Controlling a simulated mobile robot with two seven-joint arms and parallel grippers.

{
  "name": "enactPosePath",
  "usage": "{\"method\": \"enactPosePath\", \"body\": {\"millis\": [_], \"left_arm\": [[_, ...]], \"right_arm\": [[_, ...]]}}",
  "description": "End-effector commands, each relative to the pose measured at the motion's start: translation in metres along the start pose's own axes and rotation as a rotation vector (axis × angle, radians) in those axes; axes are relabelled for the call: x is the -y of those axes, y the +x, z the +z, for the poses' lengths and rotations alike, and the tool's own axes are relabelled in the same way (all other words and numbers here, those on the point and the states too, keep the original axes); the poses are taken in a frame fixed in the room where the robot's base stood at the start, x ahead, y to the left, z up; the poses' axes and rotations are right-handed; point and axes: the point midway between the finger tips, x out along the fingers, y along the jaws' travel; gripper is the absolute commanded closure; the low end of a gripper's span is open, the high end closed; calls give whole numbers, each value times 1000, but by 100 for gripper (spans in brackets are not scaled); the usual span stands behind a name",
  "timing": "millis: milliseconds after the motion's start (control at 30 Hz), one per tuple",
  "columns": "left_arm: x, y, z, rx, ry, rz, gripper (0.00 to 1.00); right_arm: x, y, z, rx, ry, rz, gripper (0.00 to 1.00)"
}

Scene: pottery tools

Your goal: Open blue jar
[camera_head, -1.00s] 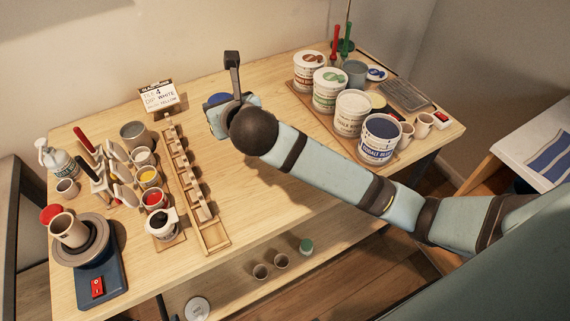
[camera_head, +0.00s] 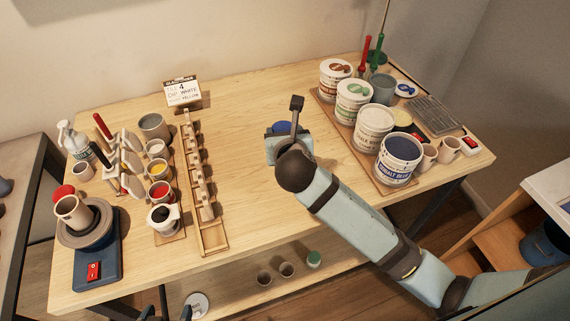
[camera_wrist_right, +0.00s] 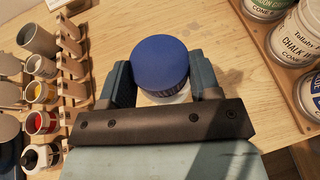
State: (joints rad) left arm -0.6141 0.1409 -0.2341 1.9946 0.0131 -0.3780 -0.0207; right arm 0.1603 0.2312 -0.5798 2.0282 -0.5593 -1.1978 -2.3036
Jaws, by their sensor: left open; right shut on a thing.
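A small jar with a round blue lid (camera_wrist_right: 162,62) and a pale body (camera_wrist_right: 168,97) is between the fingers of my right gripper (camera_wrist_right: 163,82), which is shut on it. In the head view the blue lid (camera_head: 282,127) shows just behind my right gripper (camera_head: 287,142), over the middle of the table; most of the jar is hidden there. I cannot tell whether the jar touches the table. The dark fingertips of my left gripper (camera_head: 167,311) show at the bottom edge of the head view, apart and empty.
A wooden rack (camera_head: 213,235) and several glaze cups stand left of the jar. A potter's wheel (camera_head: 85,228) is at the far left. Large tubs, including a cobalt blue one (camera_head: 397,163), stand on the right. The table (camera_head: 245,150) is clear around the jar.

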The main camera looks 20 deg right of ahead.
Motion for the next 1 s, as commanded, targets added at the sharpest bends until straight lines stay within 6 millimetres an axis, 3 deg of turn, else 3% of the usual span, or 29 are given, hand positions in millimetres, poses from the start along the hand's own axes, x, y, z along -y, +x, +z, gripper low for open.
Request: {"method": "enactPosePath", "body": {"millis": [33, 200, 467, 700, 1000], "left_arm": [[0, 1, 1, 0, 0, 0, 16], [0, 2, 3, 0, 0, 0, 16], [0, 3, 4, 0, 0, 0, 16], [0, 4, 6, 1, -1, 0, 16], [-1, 4, 6, 1, -1, 1, 16]], "right_arm": [[0, 6, -15, -4, -1, -2, 100], [0, 18, -44, -2, 0, -1, 100], [0, 26, -62, -1, 0, 0, 100], [0, 39, -93, 0, -1, -1, 100], [0, 39, -94, 1, -1, 0, 100]]}}
